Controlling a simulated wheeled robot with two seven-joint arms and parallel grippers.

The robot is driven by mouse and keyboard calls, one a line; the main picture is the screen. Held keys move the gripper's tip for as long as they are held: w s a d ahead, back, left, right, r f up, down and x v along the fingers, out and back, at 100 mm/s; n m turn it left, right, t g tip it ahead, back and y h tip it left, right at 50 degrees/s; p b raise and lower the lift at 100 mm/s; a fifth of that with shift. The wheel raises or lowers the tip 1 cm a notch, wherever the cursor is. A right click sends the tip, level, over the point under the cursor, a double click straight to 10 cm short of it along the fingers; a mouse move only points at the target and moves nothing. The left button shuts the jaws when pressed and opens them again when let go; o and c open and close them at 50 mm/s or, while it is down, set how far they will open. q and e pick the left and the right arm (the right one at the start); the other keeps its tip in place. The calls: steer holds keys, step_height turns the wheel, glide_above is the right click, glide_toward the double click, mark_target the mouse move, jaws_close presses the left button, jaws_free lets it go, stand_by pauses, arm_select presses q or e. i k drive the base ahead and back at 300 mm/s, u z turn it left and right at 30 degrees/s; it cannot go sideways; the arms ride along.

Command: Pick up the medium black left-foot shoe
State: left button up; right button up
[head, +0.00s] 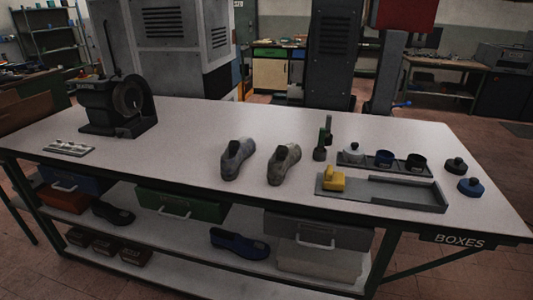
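A black shoe (113,214) lies on the lower shelf under the workbench, at the left, with its toe toward the right. I cannot tell its size or which foot it is for. A dark blue shoe (240,243) lies on the same shelf near the middle. Two grey, shoe-shaped forms, a left one (237,160) and a right one (284,165), stand apart on the bench top. Neither of my grippers is in view.
The workbench top (190,125) holds a dark machine (118,104) at left, a grey tray (410,194) with a yellow block (333,181), and several pots at right. Drawers (182,205) hang under the top. Dark brown boxes (108,247) sit low left.

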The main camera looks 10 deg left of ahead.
mark_target(283, 158)
steer(key=z, duration=0.1)
steer(key=i, duration=1.15)
steer(key=z, duration=0.55)
